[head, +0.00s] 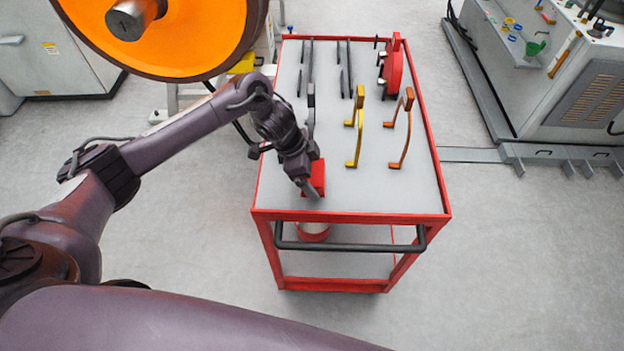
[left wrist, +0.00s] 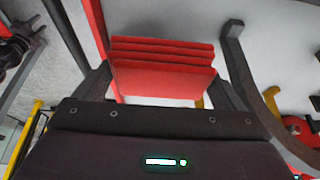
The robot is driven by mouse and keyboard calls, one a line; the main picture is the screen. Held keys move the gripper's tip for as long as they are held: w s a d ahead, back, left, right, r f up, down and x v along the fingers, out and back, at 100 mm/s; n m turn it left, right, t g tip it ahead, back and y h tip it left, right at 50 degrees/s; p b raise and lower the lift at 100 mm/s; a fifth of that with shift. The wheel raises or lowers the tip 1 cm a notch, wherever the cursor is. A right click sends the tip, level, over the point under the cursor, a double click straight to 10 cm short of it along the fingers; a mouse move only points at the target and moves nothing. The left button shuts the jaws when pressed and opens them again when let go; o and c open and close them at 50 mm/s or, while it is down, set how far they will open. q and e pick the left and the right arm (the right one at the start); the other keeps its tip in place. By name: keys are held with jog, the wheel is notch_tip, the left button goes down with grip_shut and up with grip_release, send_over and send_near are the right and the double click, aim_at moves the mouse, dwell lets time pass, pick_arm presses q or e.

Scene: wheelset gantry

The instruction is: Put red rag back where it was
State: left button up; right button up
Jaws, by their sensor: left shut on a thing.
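The red rag (head: 315,178) is at the near left part of the cart's grey top, by the left edge. It is a folded stack of layers, and it also shows in the left wrist view (left wrist: 163,72) between the fingers. My left gripper (head: 308,182) is shut on the red rag, at or just above the cart top; I cannot tell whether the rag touches it. The gripper hides part of the rag in the head view. My right gripper is not in view.
A large orange wheel (head: 190,45) hangs at the upper left. The cart top's near right is clear.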

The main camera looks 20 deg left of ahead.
aim_at(311, 180)
pick_arm(q)
notch_tip(311, 180, down, 4)
jog(key=shift+r, duration=0.2)
jog(key=shift+f, duration=0.15)
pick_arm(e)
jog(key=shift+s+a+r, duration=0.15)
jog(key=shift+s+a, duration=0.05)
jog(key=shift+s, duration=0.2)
pick_arm(q)
jog(key=o, duration=0.7)
jog(key=shift+f, duration=0.1)
jog(key=shift+r, duration=0.25)
jog(key=shift+a+r, duration=0.15)
jog(key=shift+r, duration=0.1)
jog(key=b+v, duration=0.1)
jog(key=v, duration=1)
jog(key=shift+s+r, duration=0.15)
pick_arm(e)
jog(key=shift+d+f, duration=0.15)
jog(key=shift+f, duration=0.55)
